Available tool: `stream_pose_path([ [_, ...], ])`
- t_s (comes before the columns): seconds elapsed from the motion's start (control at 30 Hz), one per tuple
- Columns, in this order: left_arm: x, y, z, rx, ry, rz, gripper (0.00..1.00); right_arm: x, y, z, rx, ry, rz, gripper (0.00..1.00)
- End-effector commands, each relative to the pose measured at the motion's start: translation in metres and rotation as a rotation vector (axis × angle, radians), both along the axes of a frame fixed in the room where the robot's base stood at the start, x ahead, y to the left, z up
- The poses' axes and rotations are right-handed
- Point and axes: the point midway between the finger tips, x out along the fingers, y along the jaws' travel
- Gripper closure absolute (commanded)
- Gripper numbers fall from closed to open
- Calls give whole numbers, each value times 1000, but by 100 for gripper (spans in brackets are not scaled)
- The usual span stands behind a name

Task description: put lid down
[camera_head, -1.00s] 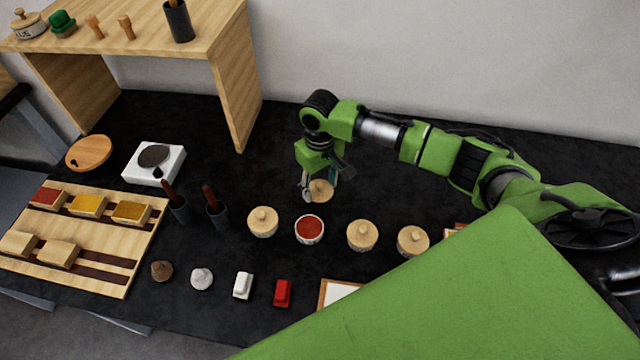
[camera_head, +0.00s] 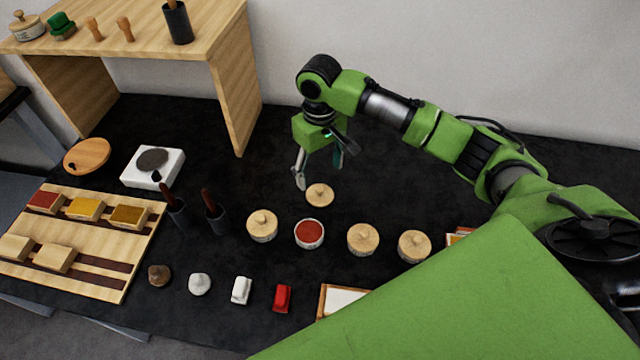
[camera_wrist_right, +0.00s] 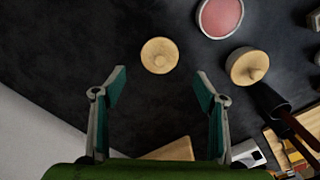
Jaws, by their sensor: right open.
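A round wooden lid (camera_head: 320,195) with a small knob lies flat on the dark table, behind the open jar of red powder (camera_head: 309,233). My right gripper (camera_head: 318,178) is above and behind the lid, open and empty, apart from it. In the right wrist view the lid (camera_wrist_right: 159,55) shows beyond the spread fingertips of the right gripper (camera_wrist_right: 159,88), with nothing between them. The red jar (camera_wrist_right: 220,17) shows at the top there. My left gripper is not in view.
Lidded jars stand beside the red jar: one to the left (camera_head: 262,225), two to the right (camera_head: 362,238). Dark cups with tools (camera_head: 216,219) stand farther left, near a wooden tray (camera_head: 122,270). A wooden shelf (camera_head: 231,90) stands at the back left. Table right of the lid is clear.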

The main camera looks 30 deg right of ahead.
Motion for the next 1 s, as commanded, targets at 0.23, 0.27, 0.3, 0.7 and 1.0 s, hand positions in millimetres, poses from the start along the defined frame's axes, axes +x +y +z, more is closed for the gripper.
stream_pose_path([
  [0.23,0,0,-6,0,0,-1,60,1,0,35,0,-2,0,35],
  [0.27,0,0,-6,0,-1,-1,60,0,0,37,0,-2,0,35],
  [0.3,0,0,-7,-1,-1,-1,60,0,0,39,0,-1,0,35],
  [0.7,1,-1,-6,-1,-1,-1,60,0,0,42,0,0,0,35],
  [1.0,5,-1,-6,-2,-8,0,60,0,0,42,0,1,0,35],
])
